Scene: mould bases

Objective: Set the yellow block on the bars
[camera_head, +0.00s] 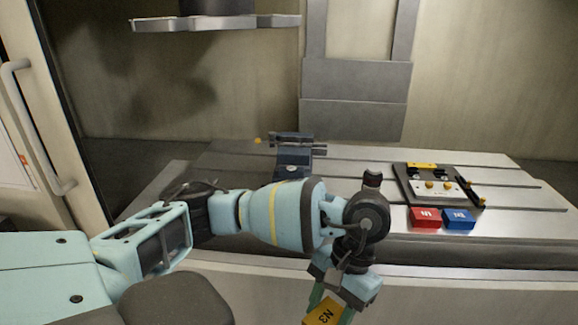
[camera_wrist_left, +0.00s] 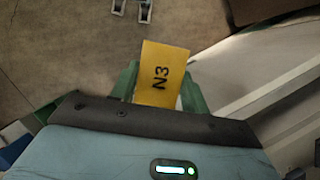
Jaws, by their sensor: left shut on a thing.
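The yellow block (camera_head: 322,313), marked N3, is low in the head view and cut by the bottom edge. It also shows in the left wrist view (camera_wrist_left: 162,74). My left gripper (camera_head: 330,296) is shut on it, with a green finger on each side in the wrist view. Gripper and block are in front of the metal table, away from the fixture. A fixture plate (camera_head: 410,190) with dark raised edge bars lies on the table at the right. It carries small yellow-orange knobs and a yellow piece at its back. My right gripper is not in view.
A red block (camera_head: 425,217) and a blue block (camera_head: 459,218) stand at the fixture's front edge. A dark vise (camera_head: 292,158) stands mid-table, partly behind my left arm. The slotted metal table (camera_head: 350,170) is bare between vise and fixture.

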